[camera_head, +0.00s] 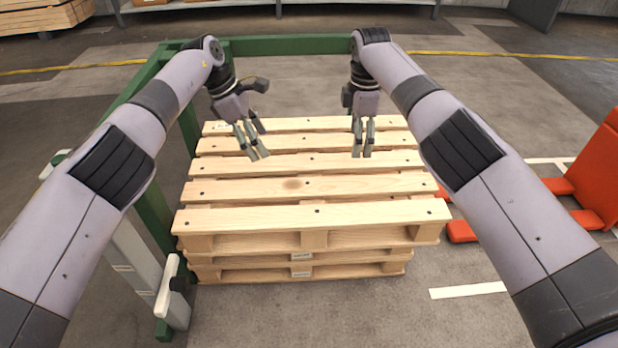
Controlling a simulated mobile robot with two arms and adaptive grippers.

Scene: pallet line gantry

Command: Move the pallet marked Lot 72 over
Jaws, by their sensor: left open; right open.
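A stack of light wooden pallets (315,215) stands on the floor in front of me. The top pallet sits slightly askew on those below. Small pale labels (301,256) show on the front blocks of the lower pallets; I cannot read them, so I cannot tell which is Lot 72. My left gripper (258,153) is open and empty above the far left part of the top pallet. My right gripper (363,153) is open and empty above its far middle-right part. I cannot tell whether the fingertips touch the slats.
A green frame (290,45) runs behind and along the left of the stack, with a grey-white post (140,262) at the left front. A red pallet jack (598,175) stands at the right. Another wood stack (45,18) is at the far left. White floor markings (468,290) lie at the right front.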

